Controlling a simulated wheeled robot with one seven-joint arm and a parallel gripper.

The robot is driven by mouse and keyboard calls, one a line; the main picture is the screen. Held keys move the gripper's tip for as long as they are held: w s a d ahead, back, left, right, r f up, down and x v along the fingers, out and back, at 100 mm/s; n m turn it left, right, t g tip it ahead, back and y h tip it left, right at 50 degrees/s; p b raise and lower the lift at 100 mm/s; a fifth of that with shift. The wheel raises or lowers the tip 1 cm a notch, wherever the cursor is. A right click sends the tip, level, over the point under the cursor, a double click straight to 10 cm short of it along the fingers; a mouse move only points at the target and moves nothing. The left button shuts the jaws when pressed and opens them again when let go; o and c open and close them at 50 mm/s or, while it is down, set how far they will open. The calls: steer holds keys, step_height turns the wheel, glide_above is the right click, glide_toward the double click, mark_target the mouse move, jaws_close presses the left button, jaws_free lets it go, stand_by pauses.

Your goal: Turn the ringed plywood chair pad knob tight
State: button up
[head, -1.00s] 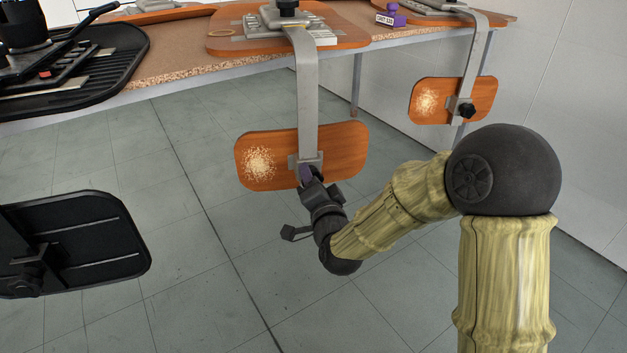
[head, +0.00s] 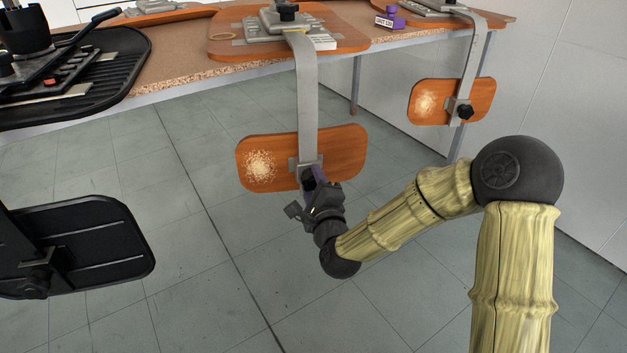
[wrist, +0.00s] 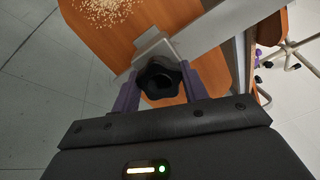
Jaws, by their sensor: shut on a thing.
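The plywood chair pad (head: 343,148), orange-brown with a pale speckled patch, hangs on a flat grey metal bar (head: 307,100) below the middle plywood seat (head: 346,42). A thin tan ring (head: 221,40) lies on that seat. My gripper (head: 312,178) is at the bar's lower end, in front of the pad. In the wrist view, the black lobed knob (wrist: 158,78) sits between the two purple fingers of my gripper (wrist: 159,90), which are shut on it. The knob's shaft is hidden behind its head.
A second plywood pad with a black knob (head: 465,112) hangs at the right. A black ribbed chair back (head: 85,240) stands at the lower left. The seats rest on a cork-topped table (head: 180,65). A purple stamp (head: 390,17) stands on it. The grey floor below is clear.

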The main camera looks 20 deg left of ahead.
steer(key=m+p, duration=0.1)
steer(key=m, duration=0.4)
steer(key=shift+f+p, duration=0.15)
steer(key=shift+p, duration=0.25)
steer(key=o, duration=1)
